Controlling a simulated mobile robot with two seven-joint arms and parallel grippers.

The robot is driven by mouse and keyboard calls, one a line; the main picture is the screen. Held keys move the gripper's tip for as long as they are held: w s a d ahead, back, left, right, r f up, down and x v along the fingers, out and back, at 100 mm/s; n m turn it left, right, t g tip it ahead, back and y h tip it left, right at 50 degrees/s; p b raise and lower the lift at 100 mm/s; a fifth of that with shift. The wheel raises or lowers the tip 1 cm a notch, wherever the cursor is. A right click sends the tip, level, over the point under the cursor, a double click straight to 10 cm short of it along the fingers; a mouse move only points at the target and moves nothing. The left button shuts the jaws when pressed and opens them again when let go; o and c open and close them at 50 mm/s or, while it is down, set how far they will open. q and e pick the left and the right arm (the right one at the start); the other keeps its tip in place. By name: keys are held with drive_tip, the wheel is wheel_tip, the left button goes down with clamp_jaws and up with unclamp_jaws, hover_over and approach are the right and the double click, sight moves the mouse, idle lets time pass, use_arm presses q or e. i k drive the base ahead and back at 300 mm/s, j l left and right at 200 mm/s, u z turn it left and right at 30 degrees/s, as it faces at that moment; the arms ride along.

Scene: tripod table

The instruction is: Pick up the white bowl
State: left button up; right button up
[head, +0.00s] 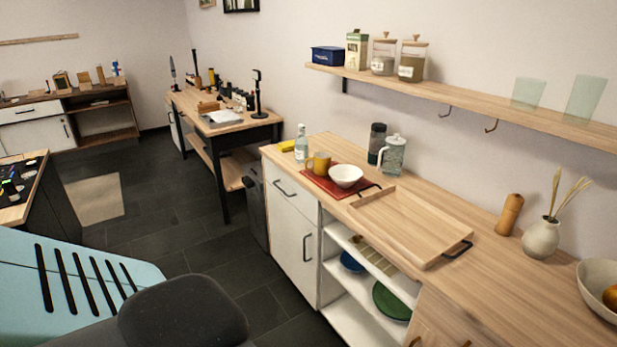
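A small white bowl (345,176) stands upright on a red mat (316,185) on the wooden counter. It looks empty. A yellow mug (319,163) stands just left of it on the mat. A larger whitish bowl (592,297) with orange fruit in it is cut off by the right edge of the head view. Neither of my grippers shows in the head view.
A wooden tray (410,226) with black handles lies right of the mat. A glass pitcher (392,155), a dark jar (376,143) and a bottle (301,143) stand behind. A wall shelf (470,99) overhangs the counter.

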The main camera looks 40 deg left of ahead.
sight(345, 176)
drive_tip(key=u, duration=1.2)
drive_tip(key=i+j+z, duration=0.1)
drive_tip(key=z, duration=0.35)
drive_tip(key=i+j+z, duration=0.1)
drive_tip(key=z, duration=0.35)
drive_tip(key=j+z, duration=0.25)
drive_tip(key=z, duration=0.2)
drive_tip(key=i+j+z, duration=0.1)
drive_tip(key=j+z, duration=0.15)
drive_tip(key=j, duration=0.2)
drive_tip(key=i+j+z, duration=0.1)
drive_tip(key=j+z, duration=0.15)
drive_tip(key=j, duration=0.2)
drive_tip(key=j+z, duration=0.2)
drive_tip(key=j, duration=1.65)
drive_tip(key=i+j, duration=0.1)
drive_tip(key=i, duration=0.05)
